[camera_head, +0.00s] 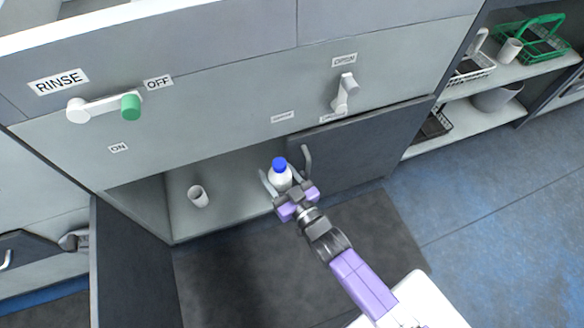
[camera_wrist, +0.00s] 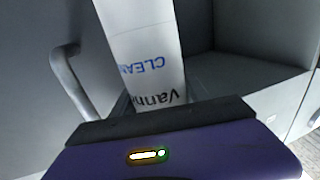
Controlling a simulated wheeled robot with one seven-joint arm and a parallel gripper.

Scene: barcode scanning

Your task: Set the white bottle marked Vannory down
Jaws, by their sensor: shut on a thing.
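The white bottle marked Vannory (camera_head: 281,178) has a blue cap and is in front of the open cabinet in the head view. My gripper (camera_head: 278,180) is shut on it, with a finger at each side. In the wrist view the bottle (camera_wrist: 145,50) fills the upper middle, with "CLEAN" and part of "Vannory" showing upside down. Its cap is out of that view, and its lower end is hidden behind my gripper. I cannot tell whether the bottle touches the cabinet floor (camera_head: 225,205).
A white cup (camera_head: 198,196) stands inside the cabinet to the left. A dark door (camera_head: 365,150) with a grey handle (camera_head: 307,160) is close to the right of the bottle. A dark mat (camera_head: 245,275) lies in front. Shelves with baskets (camera_head: 545,38) are at the far right.

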